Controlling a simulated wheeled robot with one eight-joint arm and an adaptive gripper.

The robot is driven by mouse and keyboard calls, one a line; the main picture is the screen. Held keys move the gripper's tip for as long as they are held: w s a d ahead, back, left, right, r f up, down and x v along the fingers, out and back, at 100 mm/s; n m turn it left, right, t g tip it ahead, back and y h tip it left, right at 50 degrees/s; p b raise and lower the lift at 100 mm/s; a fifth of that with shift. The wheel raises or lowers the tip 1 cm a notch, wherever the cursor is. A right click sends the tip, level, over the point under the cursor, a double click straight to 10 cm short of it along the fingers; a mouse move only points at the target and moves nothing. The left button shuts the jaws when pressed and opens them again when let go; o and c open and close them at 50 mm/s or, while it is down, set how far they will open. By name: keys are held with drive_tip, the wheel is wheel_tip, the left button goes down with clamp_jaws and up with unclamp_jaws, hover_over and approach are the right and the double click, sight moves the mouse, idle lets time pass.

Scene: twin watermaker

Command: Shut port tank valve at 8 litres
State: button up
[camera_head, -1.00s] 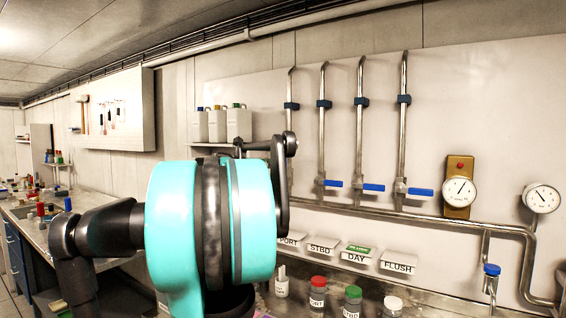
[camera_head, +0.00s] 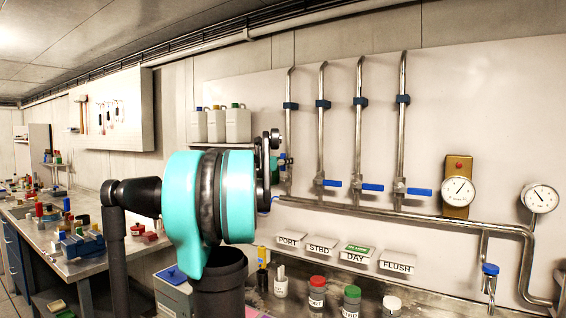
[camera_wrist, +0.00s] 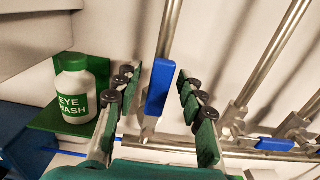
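The leftmost vertical pipe (camera_head: 289,130), above the PORT label (camera_head: 289,241), carries a valve with a blue handle (camera_wrist: 160,87). In the wrist view this handle lies along its pipe and stands between my fingers. My gripper (camera_wrist: 156,76) is open around it, with a visible gap on each side; I cannot tell whether either finger touches it. In the head view my gripper is beside that pipe, mostly hidden by my arm. The neighbouring valve handle (camera_head: 332,183) points sideways, as does its image in the wrist view (camera_wrist: 275,144).
Two round gauges, one on a brass plate (camera_head: 459,191) and one at the right (camera_head: 541,198), are too small to read. A white eye wash bottle (camera_wrist: 75,90) stands on a green holder left of my fingers. Jars (camera_head: 317,291) stand below the label trays. A cluttered bench (camera_head: 70,262) is at the left.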

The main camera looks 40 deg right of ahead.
clamp_jaws()
drive_tip(key=shift+s, duration=0.1)
idle(0.3)
drive_tip(key=shift+s+d+f+m, duration=0.35)
drive_tip(key=shift+s+m, duration=0.45)
drive_tip(key=shift+m, duration=0.85)
drive_tip(key=shift+s+d+f+m, duration=0.1)
drive_tip(key=shift+s+f+m, duration=0.6)
drive_tip(key=shift+m, duration=0.9)
drive_tip(key=shift+s+d+f+m, duration=0.25)
drive_tip(key=shift+s+m, duration=0.7)
drive_tip(key=shift+m, duration=0.7)
drive_tip(key=shift+o, duration=0.2)
unclamp_jaws()
